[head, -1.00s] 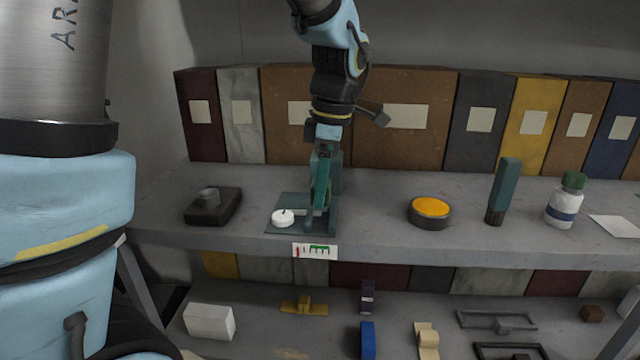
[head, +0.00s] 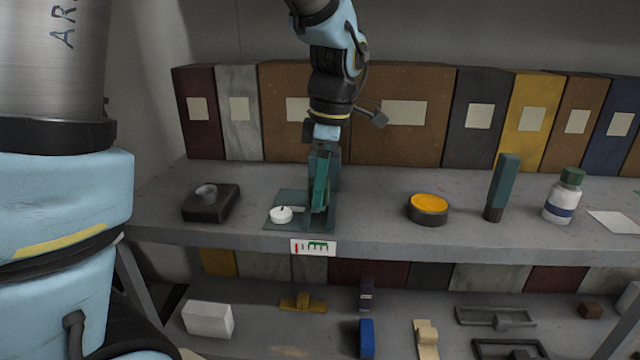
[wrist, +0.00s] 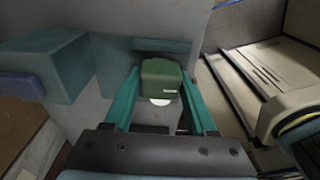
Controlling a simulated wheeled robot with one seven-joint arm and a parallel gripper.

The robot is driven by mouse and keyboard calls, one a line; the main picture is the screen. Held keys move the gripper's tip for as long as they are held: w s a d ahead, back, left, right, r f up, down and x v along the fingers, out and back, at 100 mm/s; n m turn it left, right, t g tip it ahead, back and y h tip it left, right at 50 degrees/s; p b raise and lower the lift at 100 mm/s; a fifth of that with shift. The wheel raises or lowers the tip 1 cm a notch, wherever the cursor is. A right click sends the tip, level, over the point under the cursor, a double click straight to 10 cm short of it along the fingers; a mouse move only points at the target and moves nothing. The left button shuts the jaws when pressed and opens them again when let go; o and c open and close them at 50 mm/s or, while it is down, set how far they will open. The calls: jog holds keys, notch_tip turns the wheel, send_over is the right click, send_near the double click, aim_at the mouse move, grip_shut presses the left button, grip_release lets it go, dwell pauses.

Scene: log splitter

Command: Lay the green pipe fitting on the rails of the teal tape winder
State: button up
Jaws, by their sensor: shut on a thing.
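The green pipe fitting (wrist: 161,78) shows in the wrist view as a blocky green piece with a pale round part under it. My gripper (wrist: 160,90) is shut on it, one teal finger on each side. In the head view, my gripper (head: 318,206) points down over the teal tape winder (head: 285,224), which stands near the shelf's front edge. The winder has a flat base with a white disc (head: 281,214) at its left. My fingers hide much of the winder and the fitting in the head view. I cannot tell whether the fitting touches the rails.
A dark block with a round knob (head: 211,203) sits to the left. An orange-topped round tin (head: 428,208), a teal upright stick (head: 502,188) and a white bottle (head: 564,196) stand to the right. Large binders (head: 405,145) line the back. The shelf between winder and tin is clear.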

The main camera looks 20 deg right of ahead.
aim_at(328, 182)
jog(key=shift+f, duration=0.3)
jog(key=o, duration=1.5)
jog(key=shift+c, duration=0.2)
jog(key=r, duration=0.3)
jog(key=r+b, duration=0.1)
jog(key=r, duration=0.3)
jog(key=d+r, duration=0.1)
jog(key=r, duration=0.2)
jog(key=shift+s+d+r, duration=0.1)
jog(key=shift+s+r, duration=0.2)
jog(key=shift+r, duration=0.05)
